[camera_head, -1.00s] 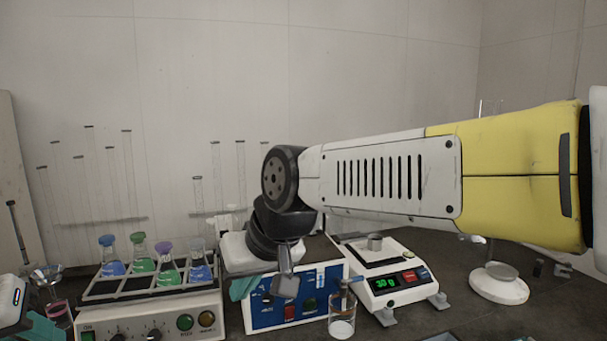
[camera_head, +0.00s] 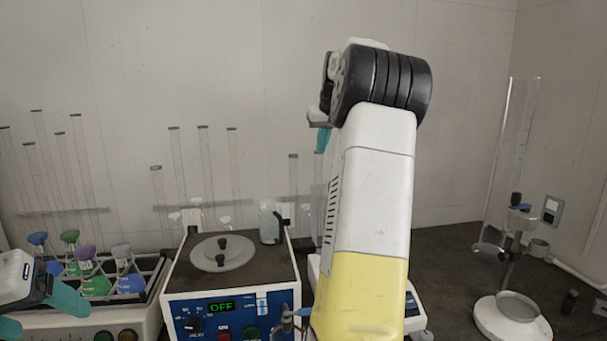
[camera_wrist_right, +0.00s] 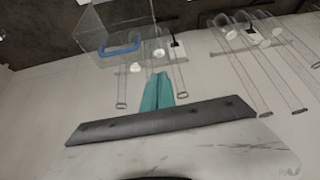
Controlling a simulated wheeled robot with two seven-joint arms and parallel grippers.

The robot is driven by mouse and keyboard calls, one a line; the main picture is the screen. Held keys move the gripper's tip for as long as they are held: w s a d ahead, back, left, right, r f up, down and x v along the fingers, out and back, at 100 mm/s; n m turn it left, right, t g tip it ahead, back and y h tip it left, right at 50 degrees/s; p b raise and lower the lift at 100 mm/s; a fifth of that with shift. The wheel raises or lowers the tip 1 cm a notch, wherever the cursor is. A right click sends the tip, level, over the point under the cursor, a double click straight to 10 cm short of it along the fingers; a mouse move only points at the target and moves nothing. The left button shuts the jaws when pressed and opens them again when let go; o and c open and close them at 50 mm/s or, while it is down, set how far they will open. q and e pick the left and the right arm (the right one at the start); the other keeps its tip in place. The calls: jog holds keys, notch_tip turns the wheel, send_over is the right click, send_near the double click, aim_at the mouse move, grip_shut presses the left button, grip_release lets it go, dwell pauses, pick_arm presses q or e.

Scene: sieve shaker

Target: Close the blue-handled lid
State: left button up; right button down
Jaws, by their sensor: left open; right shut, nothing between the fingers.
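In the right wrist view a blue handle (camera_wrist_right: 120,49) is on a clear, box-like cover (camera_wrist_right: 105,30) at the upper left. I cannot tell from this angle how far its lid is open. In the head view I cannot make out the blue handle; my raised right arm blocks much of the middle. My right gripper (camera_head: 322,138) is high up, partly hidden behind its wrist. Its teal fingers (camera_wrist_right: 158,92) are together and empty, apart from the handle. My left gripper (camera_head: 38,312) is open at the lower left, beside the flask rack.
A blue-fronted device (camera_head: 225,310) reading OFF stands in the middle, with a round lid (camera_head: 222,253) on top. A rack of coloured flasks (camera_head: 97,285) is to its left. A ring stand (camera_head: 512,305) is at the right. Glass tubes (camera_head: 205,165) line the wall.

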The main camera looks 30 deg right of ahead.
jog(key=w+d+f, duration=0.1)
jog(key=d+f, duration=0.1)
jog(key=d, duration=0.5)
jog(key=shift+m+h, duration=0.3)
jog(key=x, duration=1)
jog(key=shift+d+r, duration=0.1)
jog(key=shift+d, duration=0.05)
jog(key=shift+s+a, duration=0.15)
jog(key=shift+s, duration=0.4)
jog(key=shift+s+a, duration=0.2)
jog(key=shift+s, duration=0.4)
jog(key=shift+s+a+f, duration=0.25)
jog(key=shift+s+a, duration=0.05)
jog(key=shift+s, duration=0.35)
jog(key=shift+s, duration=0.1)
